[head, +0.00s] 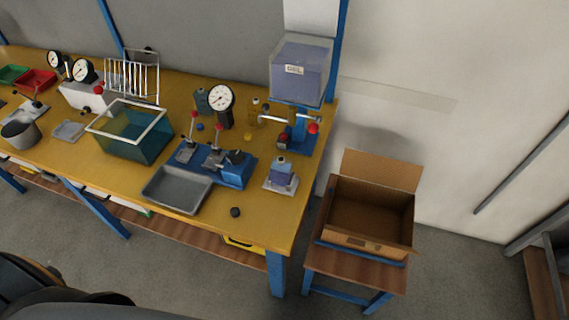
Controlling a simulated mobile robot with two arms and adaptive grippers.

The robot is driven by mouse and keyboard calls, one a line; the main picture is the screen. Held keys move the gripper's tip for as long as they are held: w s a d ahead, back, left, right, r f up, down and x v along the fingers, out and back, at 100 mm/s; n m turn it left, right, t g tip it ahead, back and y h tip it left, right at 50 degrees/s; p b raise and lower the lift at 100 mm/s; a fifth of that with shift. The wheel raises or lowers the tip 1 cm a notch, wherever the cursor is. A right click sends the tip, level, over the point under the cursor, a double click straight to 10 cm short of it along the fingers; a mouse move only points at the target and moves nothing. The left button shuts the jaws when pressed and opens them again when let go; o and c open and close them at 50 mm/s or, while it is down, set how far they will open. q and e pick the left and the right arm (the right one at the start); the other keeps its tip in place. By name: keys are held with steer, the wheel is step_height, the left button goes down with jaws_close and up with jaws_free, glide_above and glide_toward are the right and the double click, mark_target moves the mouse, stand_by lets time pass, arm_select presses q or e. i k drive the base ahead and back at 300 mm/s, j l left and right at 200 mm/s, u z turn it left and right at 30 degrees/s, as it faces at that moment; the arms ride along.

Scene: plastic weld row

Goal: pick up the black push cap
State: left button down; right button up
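A small round black cap (235,212), which looks like the black push cap, lies on the yellow bench top (215,228) near its front right corner. It stands clear of the things around it, with bare bench on all sides. Neither of my grippers shows in the head view; only dark parts of my own body show at the bottom left.
A grey tray (177,190) lies left of the cap, with a blue fixture (238,172) behind it. A small bottle on a pale base (281,177) stands behind right. An open cardboard box (368,220) sits on a low stand right of the bench.

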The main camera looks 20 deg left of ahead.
mark_target(235, 212)
steer(key=u, duration=1)
